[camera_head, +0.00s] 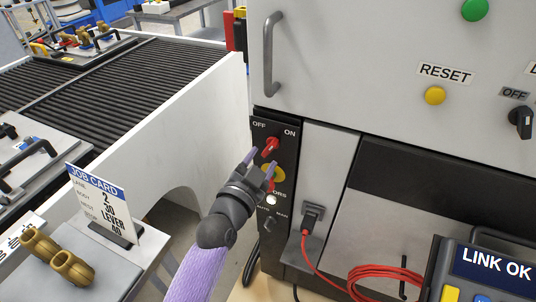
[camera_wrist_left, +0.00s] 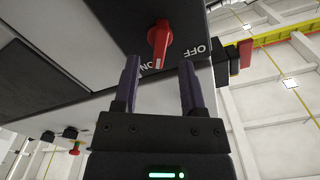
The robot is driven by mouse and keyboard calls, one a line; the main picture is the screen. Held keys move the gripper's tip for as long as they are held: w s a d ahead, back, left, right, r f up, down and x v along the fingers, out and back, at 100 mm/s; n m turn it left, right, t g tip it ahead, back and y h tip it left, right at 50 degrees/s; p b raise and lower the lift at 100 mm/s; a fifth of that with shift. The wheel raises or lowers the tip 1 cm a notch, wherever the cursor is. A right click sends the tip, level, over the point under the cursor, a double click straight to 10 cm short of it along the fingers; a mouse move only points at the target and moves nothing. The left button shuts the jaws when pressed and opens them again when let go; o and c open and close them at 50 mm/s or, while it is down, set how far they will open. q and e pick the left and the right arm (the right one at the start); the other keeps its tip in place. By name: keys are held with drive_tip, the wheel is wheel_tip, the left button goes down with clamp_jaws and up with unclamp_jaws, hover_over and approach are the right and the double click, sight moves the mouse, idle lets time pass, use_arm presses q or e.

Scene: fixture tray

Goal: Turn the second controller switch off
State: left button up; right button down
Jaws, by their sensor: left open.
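A red rotary switch (camera_head: 271,146) is on the black control panel (camera_head: 288,165), between OFF and ON labels. In the left wrist view the red switch (camera_wrist_left: 160,38) has its handle end by the ON label; the OFF label lies to the right. My left gripper (camera_head: 261,164) is open, with its fingers pointing at the panel. In the left wrist view the left gripper (camera_wrist_left: 158,75) has its two purple fingers apart, the switch handle beyond and between their tips, with nothing held. A yellow disc (camera_head: 279,173) below is partly hidden by the gripper. My right gripper is out of view.
A white button (camera_head: 271,200) and a black knob (camera_head: 268,225) sit lower on the panel. A metal handle (camera_head: 269,55) sticks out above. A yellow RESET button (camera_head: 435,95) and a black OFF knob (camera_head: 521,120) are to the right. A job card (camera_head: 101,205) stands left.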

sight(268, 152)
use_arm(q)
drive_tip(key=shift+b+x, duration=0.4)
drive_tip(key=shift+x, duration=1.6)
drive_tip(key=shift+c, duration=0.4)
drive_tip(key=shift+f, duration=0.1)
clamp_jaws()
